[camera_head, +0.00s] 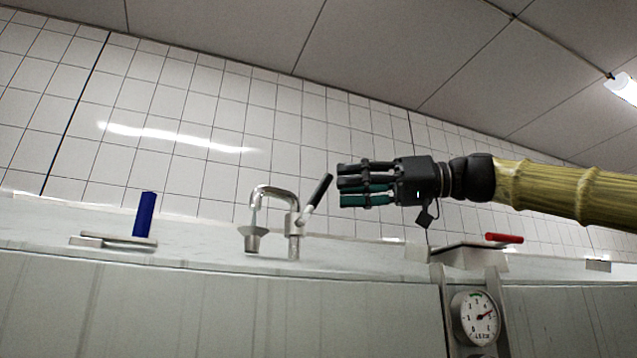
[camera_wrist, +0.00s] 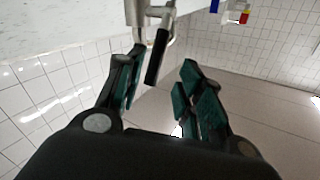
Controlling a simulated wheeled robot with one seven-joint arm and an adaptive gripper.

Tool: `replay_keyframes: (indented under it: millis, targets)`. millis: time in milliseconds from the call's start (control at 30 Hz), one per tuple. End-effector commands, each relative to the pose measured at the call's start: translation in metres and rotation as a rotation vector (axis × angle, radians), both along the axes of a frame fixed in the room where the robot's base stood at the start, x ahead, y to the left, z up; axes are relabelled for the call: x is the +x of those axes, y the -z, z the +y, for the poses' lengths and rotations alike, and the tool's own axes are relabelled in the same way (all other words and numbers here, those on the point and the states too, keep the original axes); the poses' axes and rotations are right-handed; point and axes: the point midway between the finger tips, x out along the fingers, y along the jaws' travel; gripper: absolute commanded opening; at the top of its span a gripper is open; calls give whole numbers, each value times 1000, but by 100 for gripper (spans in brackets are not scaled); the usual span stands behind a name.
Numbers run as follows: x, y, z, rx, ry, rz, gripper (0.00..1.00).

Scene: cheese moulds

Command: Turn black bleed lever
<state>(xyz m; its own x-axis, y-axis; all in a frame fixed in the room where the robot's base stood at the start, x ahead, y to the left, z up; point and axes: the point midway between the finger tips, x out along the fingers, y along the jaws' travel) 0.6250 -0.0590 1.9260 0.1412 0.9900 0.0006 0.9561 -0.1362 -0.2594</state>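The black bleed lever (camera_head: 319,193) slants up and to the right from a metal valve body (camera_head: 293,223) with a curved spout (camera_head: 268,192), on top of the pale vat. In the wrist view, the lever (camera_wrist: 157,57) hangs from the metal fitting (camera_wrist: 150,14) and lies between the spread fingers. My gripper (camera_head: 340,186) is just right of the lever's upper end and points left at it. It also shows in the wrist view (camera_wrist: 163,60), open, with visible gaps on both sides of the lever. No contact shows.
A blue upright handle (camera_head: 145,214) on a flat plate stands left of the spout. A red handle (camera_head: 504,238) sits to the right, below my arm, above a round gauge (camera_head: 476,318). A tiled wall (camera_head: 215,130) rises behind the vat edge (camera_head: 190,255).

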Motion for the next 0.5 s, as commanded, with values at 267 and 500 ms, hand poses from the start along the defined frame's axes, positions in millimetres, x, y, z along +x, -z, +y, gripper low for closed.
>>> replay_keyframes:
  millis: [267, 500]
  targets:
    - [7, -1, 42, -1, 0, 3, 37]
    - [9, 1, 59, 0, -1, 2, 37]
